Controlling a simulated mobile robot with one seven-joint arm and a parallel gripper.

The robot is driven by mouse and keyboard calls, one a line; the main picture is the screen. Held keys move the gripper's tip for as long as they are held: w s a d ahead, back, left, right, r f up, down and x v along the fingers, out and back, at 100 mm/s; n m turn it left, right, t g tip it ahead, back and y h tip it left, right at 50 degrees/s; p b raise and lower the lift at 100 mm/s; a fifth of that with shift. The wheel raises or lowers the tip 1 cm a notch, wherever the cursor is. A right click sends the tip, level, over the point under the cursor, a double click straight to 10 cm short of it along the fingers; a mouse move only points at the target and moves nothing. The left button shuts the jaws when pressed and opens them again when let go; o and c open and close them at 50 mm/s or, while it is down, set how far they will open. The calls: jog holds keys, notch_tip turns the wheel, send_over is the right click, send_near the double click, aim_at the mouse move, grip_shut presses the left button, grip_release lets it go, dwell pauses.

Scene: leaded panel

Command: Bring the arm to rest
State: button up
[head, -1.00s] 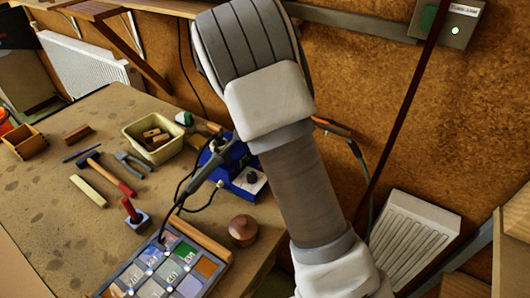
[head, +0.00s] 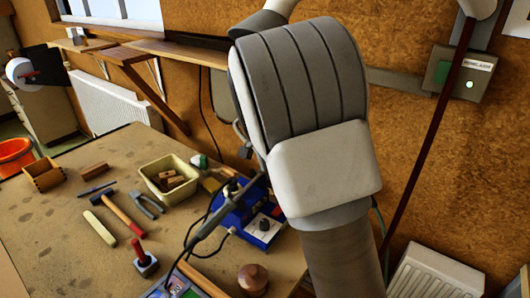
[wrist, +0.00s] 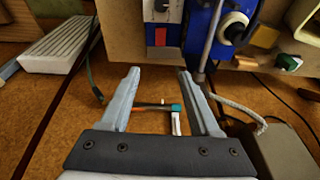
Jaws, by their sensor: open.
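My arm (head: 325,165) rises through the middle of the head view, bent at a grey-ribbed joint. My gripper's end is not visible there. In the wrist view my gripper (wrist: 158,76) is open, with its two pale fingers apart and nothing held between them.
The bench (head: 50,230) holds a blue soldering station (head: 252,218), a cream tub (head: 168,178), a hammer (head: 124,214) and a round wooden pot (head: 252,279). A control box (head: 462,75) is on the wall at right. A radiator (head: 432,272) stands below it.

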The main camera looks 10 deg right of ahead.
jog(key=s+d+r+n+t+y, duration=0.1)
jog(key=s+r+n, duration=0.1)
jog(key=s+r, duration=0.45)
jog(key=s+d+r+n+t+y, duration=0.1)
jog(key=s+d+r+n+y, duration=0.2)
jog(key=s, duration=0.7)
jog(key=s+a+n+t+h, duration=0.1)
jog(key=s+n, duration=0.3)
jog(key=s, duration=0.9)
jog(key=shift+s+r+h, duration=0.2)
jog(key=shift+r+h, duration=0.1)
jog(key=shift+h, duration=0.2)
